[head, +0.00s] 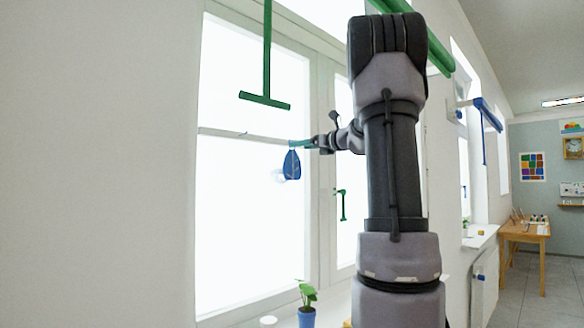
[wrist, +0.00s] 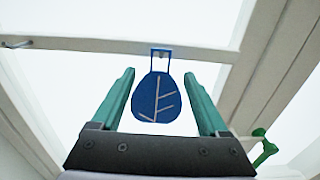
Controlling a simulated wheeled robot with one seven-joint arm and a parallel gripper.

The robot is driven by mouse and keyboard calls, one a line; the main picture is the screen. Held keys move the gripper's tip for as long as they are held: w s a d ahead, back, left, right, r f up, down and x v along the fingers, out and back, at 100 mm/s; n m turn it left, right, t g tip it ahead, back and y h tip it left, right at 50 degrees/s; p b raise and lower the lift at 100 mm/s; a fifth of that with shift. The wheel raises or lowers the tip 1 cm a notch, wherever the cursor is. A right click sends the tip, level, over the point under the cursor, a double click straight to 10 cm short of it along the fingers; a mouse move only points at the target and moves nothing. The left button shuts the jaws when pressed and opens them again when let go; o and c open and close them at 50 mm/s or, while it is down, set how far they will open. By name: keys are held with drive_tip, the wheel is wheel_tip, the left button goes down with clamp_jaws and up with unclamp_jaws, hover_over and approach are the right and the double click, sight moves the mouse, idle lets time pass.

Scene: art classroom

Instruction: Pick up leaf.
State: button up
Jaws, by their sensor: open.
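The leaf (wrist: 157,97) is a flat dark blue shape with pale vein lines. It hangs upright by a small blue loop at its top in front of the bright window. In the head view the leaf (head: 291,165) shows just below the crossbar, next to my gripper (head: 301,144). In the wrist view my gripper (wrist: 158,90) has its two green fingers apart, one on each side of the leaf. I see bright gaps between each finger and the leaf, and I cannot tell how deep it sits between them.
A pale crossbar (wrist: 90,45) runs across the window behind the leaf. A green T-shaped handle (head: 265,98) hangs above left. A potted plant (head: 307,305) stands on the sill below. A green window handle (head: 342,204) is at the right. A wooden table (head: 524,236) stands far right.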

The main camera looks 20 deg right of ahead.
sight(292, 160)
drive_tip(key=x, duration=0.5)
drive_tip(key=shift+w+a+f, duration=0.1)
drive_tip(key=shift+w+f, duration=0.25)
drive_tip(key=shift+w, duration=0.05)
drive_tip(key=shift+f, duration=0.1)
clamp_jaws()
